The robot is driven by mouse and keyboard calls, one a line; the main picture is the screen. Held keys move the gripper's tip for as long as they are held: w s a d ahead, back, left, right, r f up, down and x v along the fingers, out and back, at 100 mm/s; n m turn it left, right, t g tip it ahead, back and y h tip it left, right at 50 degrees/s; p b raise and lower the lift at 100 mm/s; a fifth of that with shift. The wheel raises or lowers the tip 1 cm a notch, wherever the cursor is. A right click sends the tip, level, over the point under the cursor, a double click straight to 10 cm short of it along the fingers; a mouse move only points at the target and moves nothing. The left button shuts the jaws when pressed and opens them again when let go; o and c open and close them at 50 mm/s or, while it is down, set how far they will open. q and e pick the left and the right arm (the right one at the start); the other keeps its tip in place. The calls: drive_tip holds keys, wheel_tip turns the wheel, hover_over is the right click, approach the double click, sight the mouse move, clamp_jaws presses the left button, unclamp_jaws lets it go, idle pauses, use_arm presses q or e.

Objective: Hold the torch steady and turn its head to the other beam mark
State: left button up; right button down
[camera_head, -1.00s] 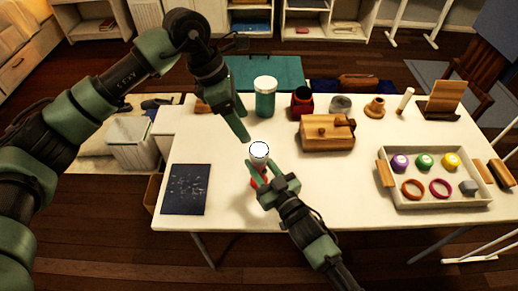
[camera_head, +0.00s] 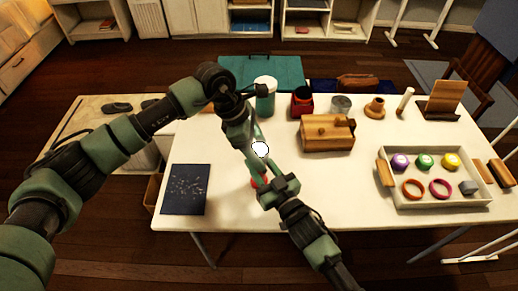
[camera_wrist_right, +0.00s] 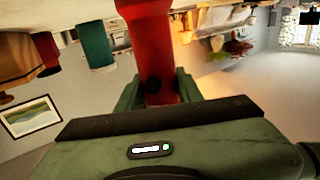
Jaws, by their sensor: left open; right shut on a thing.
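The torch stands above the white table, with its pale round head (camera_head: 260,149) on top and its red body (camera_head: 257,181) below. My right gripper (camera_head: 266,187) is shut on the red body. The right wrist view also shows the red body (camera_wrist_right: 150,45) between the green fingers. My left gripper (camera_head: 253,140) is open and close beside the torch head, at its upper left. Its fingers partly overlap the head in the picture, and I cannot tell whether they touch it. The beam marks are too small to see.
A teal-and-white jar (camera_head: 265,98), a red-and-black container (camera_head: 301,101) and a wooden box (camera_head: 327,135) stand behind. A tray (camera_head: 436,203) with coloured pieces is at the right. A dark speckled sheet (camera_head: 186,189) lies left.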

use_arm(q)
drive_tip(key=shift+d+f, duration=0.1)
drive_tip(key=shift+f, duration=0.15)
drive_tip(key=c, duration=1.4)
drive_tip(key=shift+o, duration=0.2)
